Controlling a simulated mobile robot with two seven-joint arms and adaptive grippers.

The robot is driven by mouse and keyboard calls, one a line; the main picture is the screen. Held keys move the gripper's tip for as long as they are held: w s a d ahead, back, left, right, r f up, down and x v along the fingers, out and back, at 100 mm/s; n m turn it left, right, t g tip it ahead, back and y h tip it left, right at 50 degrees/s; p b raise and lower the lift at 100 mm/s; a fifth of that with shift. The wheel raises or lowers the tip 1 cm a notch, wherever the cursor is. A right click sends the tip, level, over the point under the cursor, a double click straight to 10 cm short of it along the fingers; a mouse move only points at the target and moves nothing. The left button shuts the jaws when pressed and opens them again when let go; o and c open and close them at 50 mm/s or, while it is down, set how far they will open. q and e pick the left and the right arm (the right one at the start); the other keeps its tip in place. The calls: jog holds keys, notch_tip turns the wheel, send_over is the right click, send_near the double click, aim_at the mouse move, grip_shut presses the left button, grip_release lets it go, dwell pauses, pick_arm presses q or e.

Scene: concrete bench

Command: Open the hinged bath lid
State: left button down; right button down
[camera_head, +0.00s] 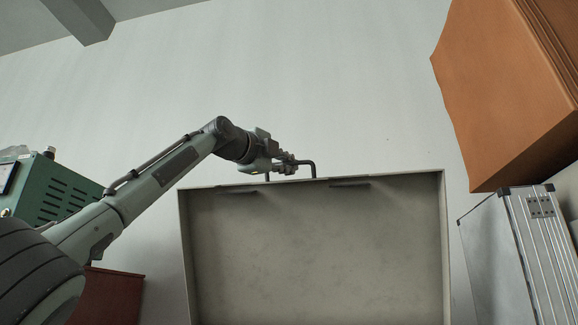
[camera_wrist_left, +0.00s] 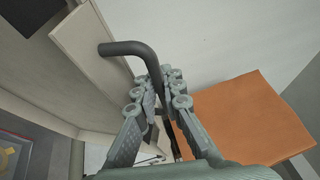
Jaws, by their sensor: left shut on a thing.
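The bath lid (camera_head: 320,255) is a broad grey-beige panel with a thin raised rim, and it looks steeply raised in the head view. A dark bent bar handle (camera_head: 314,167) stands at its upper edge. My left gripper (camera_head: 288,165) is at that edge, shut on the handle. In the left wrist view, the fingers (camera_wrist_left: 157,82) lie on both sides of the black handle (camera_wrist_left: 125,48), beside the pale lid panel (camera_wrist_left: 90,42). The bath below and the hinge are not clearly visible. My right gripper is out of view.
A large orange-brown block (camera_head: 505,90) and a ribbed metal case (camera_head: 535,240) stand at the right. A green instrument box (camera_head: 58,190) sits at the left, above a dark red box (camera_head: 112,295). The pale wall above the lid is clear.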

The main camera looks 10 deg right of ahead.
pick_arm(q)
jog(key=shift+r, duration=0.15)
jog(key=c, duration=1.9)
grip_release()
jog(key=shift+a, duration=0.1)
jog(key=v, duration=1.2)
jog(key=shift+s, duration=0.1)
